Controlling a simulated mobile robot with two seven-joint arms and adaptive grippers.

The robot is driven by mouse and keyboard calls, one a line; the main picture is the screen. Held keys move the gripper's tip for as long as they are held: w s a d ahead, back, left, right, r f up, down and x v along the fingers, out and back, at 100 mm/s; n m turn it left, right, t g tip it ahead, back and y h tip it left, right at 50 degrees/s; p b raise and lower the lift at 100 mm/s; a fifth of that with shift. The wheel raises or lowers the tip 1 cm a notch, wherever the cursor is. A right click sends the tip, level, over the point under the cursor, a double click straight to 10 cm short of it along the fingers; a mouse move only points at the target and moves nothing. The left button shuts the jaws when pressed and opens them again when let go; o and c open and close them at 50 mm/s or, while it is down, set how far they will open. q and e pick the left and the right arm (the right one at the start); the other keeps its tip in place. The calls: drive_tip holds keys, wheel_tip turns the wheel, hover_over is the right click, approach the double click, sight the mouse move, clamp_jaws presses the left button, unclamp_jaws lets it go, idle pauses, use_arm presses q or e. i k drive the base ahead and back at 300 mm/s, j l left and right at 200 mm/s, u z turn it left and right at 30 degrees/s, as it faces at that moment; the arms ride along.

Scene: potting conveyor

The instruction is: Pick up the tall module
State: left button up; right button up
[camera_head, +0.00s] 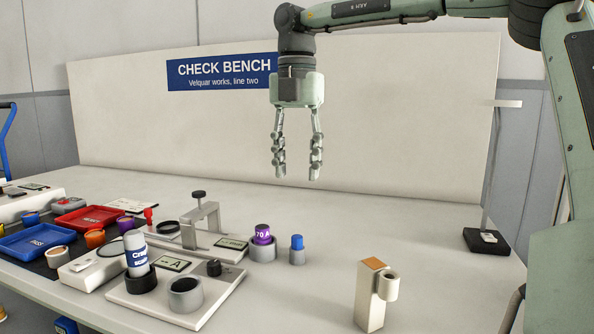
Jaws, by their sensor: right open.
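A tall beige block with an orange top and a short round cup on its side, which looks like the tall module (366,298), stands upright at the front of the bench, right of the middle. My right gripper (297,176) hangs fingers down in front of the back panel. It is open with nothing between its fingers. It is above and to the left of the block in the picture, well apart from it. My left gripper is not in view.
The bench top (400,235) is clear around the block. To its left are a blue-capped cylinder (297,250), a purple-topped cylinder (262,236), a clamp stand (202,225) and a base with a grey ring (186,293). A black pad (484,245) lies at right.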

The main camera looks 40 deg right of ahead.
sight(377, 285)
drive_tip(key=k+j, duration=0.5)
drive_tip(key=j, duration=0.15)
drive_tip(key=k+j, duration=0.5)
drive_tip(key=j, duration=0.15)
drive_tip(key=k+j, duration=0.55)
drive_tip(key=j, duration=0.1)
